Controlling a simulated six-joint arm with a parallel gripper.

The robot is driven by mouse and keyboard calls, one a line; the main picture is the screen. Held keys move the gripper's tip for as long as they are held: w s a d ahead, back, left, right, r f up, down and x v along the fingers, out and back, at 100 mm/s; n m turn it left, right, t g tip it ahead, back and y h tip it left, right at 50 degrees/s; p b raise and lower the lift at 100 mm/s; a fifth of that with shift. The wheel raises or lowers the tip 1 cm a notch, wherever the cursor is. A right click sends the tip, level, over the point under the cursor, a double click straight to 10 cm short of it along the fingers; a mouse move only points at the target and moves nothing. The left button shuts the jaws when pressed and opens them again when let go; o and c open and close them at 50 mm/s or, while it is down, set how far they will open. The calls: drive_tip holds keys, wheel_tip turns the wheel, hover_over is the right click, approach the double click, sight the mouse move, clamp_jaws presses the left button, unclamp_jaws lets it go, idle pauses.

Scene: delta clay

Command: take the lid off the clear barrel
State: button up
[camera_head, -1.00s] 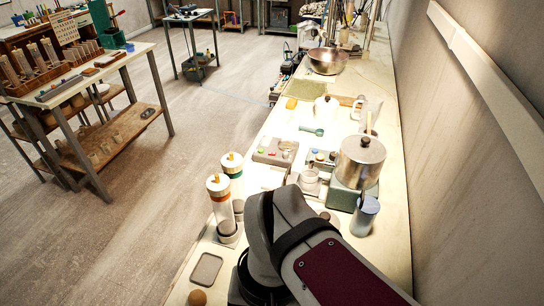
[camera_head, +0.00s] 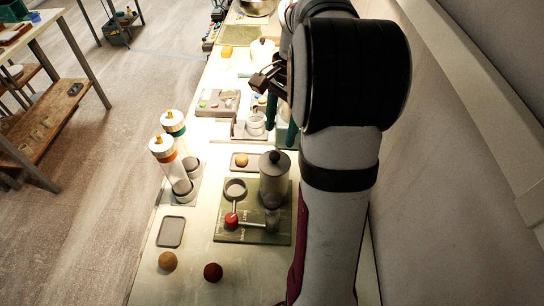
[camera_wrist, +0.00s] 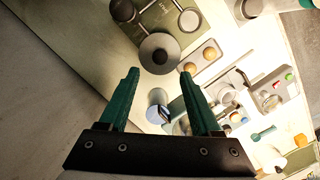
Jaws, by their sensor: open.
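A grey, glassy-looking cylinder (camera_head: 274,188) stands upright on a green board and seems to be the clear barrel. A dark grey round lid (camera_head: 275,160) with a knob sits on top of it. In the wrist view the lid (camera_wrist: 158,54) shows from above, just beyond the fingertips and between their lines. My gripper (camera_head: 281,126) has teal fingers pointing down, behind the barrel in the head view. In the wrist view my gripper (camera_wrist: 159,74) is open, with nothing between its fingertips, and apart from the lid. My arm hides part of the bench to the right.
A red knob (camera_head: 231,219), a grey ring (camera_head: 235,187) and clay balls (camera_head: 167,261) lie nearby. A blue-topped cylinder (camera_wrist: 157,105) is near the fingers. The wall is right.

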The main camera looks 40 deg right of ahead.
sight(275, 155)
drive_tip(key=f, duration=0.3)
drive_tip(key=a+f, duration=0.1)
drive_tip(key=f, duration=0.2)
drive_tip(key=shift+a+f, duration=0.15)
drive_tip(key=shift+a, duration=0.05)
clamp_jaws()
